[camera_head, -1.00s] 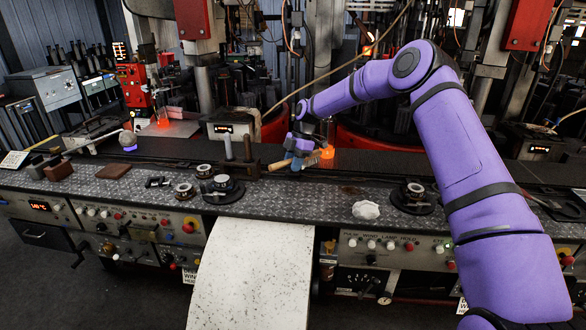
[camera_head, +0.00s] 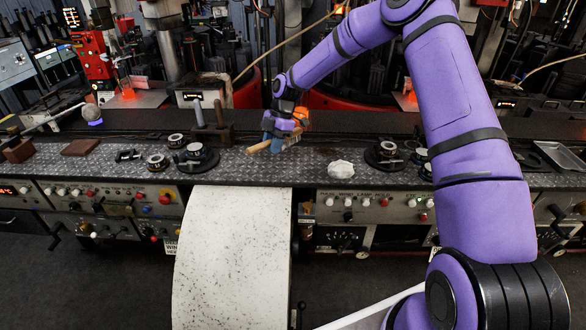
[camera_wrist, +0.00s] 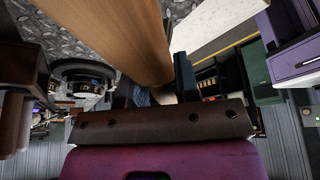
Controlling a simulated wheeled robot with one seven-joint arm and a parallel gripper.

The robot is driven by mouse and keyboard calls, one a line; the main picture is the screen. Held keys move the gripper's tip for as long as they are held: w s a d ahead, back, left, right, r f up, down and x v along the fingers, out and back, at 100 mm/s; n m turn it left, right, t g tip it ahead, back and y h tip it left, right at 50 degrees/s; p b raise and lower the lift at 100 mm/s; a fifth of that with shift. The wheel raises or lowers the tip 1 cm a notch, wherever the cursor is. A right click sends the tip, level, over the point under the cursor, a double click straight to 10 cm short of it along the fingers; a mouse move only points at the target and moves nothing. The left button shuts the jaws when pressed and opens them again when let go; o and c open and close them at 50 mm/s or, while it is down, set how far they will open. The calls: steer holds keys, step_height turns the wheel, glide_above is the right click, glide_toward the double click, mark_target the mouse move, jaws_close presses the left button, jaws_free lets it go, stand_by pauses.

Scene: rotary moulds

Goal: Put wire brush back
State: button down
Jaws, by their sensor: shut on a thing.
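The wire brush shows a wooden handle (camera_head: 258,146) that sticks out to the lower left from my gripper (camera_head: 276,128), above the back part of the metal counter. The handle also fills the upper middle of the wrist view (camera_wrist: 118,35), very close to the camera. My gripper is shut on the brush. The bristle end cannot be made out behind the fingers.
A pale chute (camera_head: 232,250) slopes down in front. Red machinery stands behind.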

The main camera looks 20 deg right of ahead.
steer(key=s+f, duration=0.2)
steer(key=s, duration=1.9)
glide_above(275, 180)
steer(key=d, duration=0.1)
steer(key=shift+w+d+f, duration=0.15)
steer(key=shift+w+f, duration=0.05)
steer(key=shift+f, duration=2.4)
steer(key=shift+f, duration=0.1)
steer(key=c, duration=0.8)
jaws_free()
steer(key=shift+c, duration=0.2)
steer(key=v, duration=1.2)
